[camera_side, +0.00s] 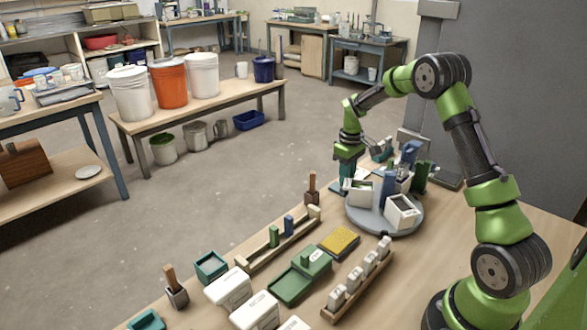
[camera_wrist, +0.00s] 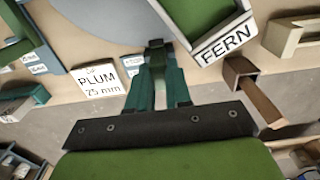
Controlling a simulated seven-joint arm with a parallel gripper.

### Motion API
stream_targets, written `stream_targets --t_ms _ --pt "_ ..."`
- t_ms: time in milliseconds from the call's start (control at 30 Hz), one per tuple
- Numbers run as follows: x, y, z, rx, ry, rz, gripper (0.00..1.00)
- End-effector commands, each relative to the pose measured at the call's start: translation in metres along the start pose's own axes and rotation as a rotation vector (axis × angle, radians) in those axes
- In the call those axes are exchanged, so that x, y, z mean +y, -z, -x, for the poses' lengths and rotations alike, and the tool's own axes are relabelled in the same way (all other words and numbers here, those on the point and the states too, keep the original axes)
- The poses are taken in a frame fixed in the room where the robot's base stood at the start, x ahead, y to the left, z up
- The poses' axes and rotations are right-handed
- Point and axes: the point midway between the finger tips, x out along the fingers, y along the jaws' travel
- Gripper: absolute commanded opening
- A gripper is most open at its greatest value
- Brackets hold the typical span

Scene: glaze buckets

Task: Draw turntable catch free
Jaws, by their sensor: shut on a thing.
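The round grey turntable (camera_side: 382,226) stands on the bench and carries white boxes and upright blue and green pieces. Part of its grey disc (camera_wrist: 112,16) shows at the top of the wrist view. My gripper (camera_side: 345,185) points down at the turntable's left rim. In the wrist view its teal fingers (camera_wrist: 156,72) are close together, shut on a small dark piece at the rim, which I take to be the turntable catch. The fingers hide most of it, so I cannot tell whether it is drawn out.
A FERN-labelled box (camera_wrist: 224,42) sits right of my fingers, and a PLUM card (camera_wrist: 97,82) lies left. A brown wooden piece (camera_wrist: 252,88) is close on the right. A wooden rack (camera_side: 280,241), yellow sponge (camera_side: 339,241) and green tray (camera_side: 300,278) lie nearer the camera.

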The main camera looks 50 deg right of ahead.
Motion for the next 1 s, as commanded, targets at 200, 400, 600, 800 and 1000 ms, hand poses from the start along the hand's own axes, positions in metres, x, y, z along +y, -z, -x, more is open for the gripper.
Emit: stream_targets --t_ms 200,400,600,800,1000 --pt "0.000 0.004 0.000 0.000 -0.001 0.001 0.00" --pt "0.000 0.011 0.001 0.001 -0.002 0.001 0.00" --pt "0.000 0.017 0.000 0.001 -0.002 0.001 0.00" --pt "0.001 0.018 0.001 0.001 -0.002 0.001 0.00" --pt "0.001 0.018 0.001 0.002 -0.002 0.001 0.00"
